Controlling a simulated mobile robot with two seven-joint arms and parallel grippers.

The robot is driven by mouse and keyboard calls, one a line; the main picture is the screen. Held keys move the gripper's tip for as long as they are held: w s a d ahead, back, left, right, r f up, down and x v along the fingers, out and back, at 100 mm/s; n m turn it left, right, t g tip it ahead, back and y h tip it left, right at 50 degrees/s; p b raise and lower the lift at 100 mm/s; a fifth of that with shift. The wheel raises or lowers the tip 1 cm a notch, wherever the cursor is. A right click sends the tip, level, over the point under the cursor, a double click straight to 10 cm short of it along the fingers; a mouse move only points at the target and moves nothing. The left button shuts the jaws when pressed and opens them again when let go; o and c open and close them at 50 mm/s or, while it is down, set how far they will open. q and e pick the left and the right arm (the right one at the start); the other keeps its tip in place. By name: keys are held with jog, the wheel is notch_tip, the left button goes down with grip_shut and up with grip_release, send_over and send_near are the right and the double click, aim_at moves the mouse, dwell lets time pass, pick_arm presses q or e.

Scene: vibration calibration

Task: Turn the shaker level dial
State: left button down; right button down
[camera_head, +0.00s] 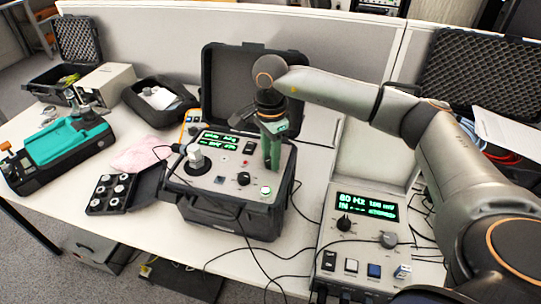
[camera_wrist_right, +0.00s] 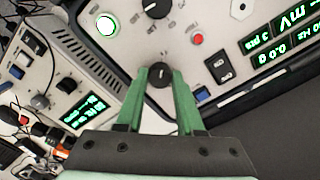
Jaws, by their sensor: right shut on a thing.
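The open black case (camera_head: 222,212) on the table holds a light grey control panel with green displays (camera_head: 222,139). My right gripper (camera_head: 271,165) reaches down to the panel's right side. In the right wrist view, the green fingers of my right gripper (camera_wrist_right: 161,80) are shut on a small black dial (camera_wrist_right: 160,73), one fingertip on each side. The gripper hides this dial in the head view. A second black knob (camera_head: 243,178) sits nearer the front, and also shows in the wrist view (camera_wrist_right: 156,8). Dial labels are too small to read. My left gripper is not in view.
A lit green button (camera_head: 265,190) and a red button (camera_wrist_right: 197,40) are near the gripped dial. A grey instrument (camera_head: 364,235) with its own display and knobs stands right of the case. Black cables lie between them. A teal device (camera_head: 65,143) stands far left.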

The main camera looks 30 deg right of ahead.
jog(key=shift+r, duration=0.1)
dwell(0.3)
jog(key=c, duration=0.8)
grip_release()
notch_tip(320, 180, up, 12)
jog(key=shift+r, duration=0.25)
